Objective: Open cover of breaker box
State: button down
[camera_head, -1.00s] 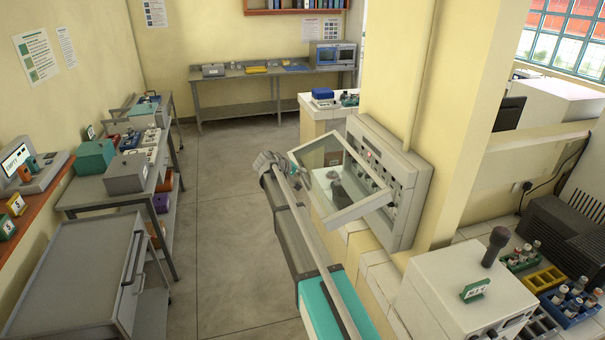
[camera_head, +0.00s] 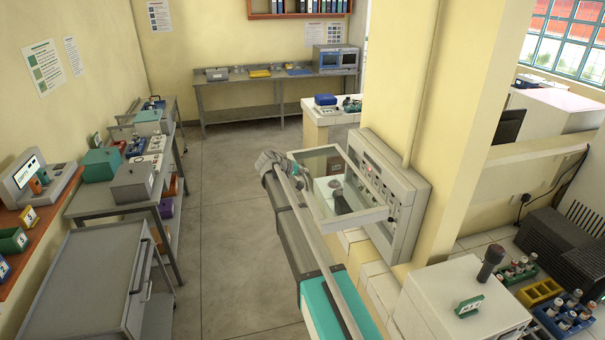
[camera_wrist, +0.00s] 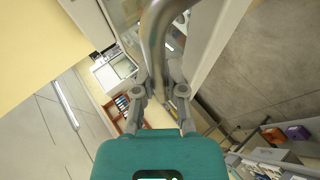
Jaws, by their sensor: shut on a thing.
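The breaker box (camera_head: 418,205) is a pale grey unit on the yellow pillar, with rows of dark switches and a small red light. In the wrist view my gripper (camera_wrist: 160,92) is shut on the curved grey handle (camera_wrist: 157,40), which runs between the fingers.
A white device (camera_head: 455,300) with a dark knob stands at the lower right, beside racks of vials. A grey cart (camera_head: 85,270) and a shelf table (camera_head: 105,200) line the left. The floor (camera_head: 225,220) between is clear.

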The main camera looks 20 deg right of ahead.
jog(key=c, duration=0.7)
grip_release()
jog(key=s+a+f+m+g+y+b, duration=0.1)
jog(key=s+a+f+g+y+b, duration=0.15)
jog(key=s+a+f+b, duration=0.5)
jog(key=s+a+f+m+g+y+b, duration=0.1)
jog(key=s+a+f+y+b, duration=0.2)
jog(key=s+f, duration=0.85)
jog(key=s+a+f+m+g+y+b, duration=0.1)
jog(key=s+a+f+y+b, duration=0.15)
jog(key=s+f+b, duration=0.85)
jog(key=s, duration=0.3)
jog(key=s+f+y+b, duration=0.1)
jog(key=s, duration=0.3)
jog(key=s+d+f+y+b, duration=0.1)
jog(key=s+f+b, duration=0.1)
jog(key=s, duration=0.2)
jog(key=shift+d+n+g, duration=0.1)
jog(key=shift+n+g, duration=0.15)
jog(key=shift+n, duration=0.15)
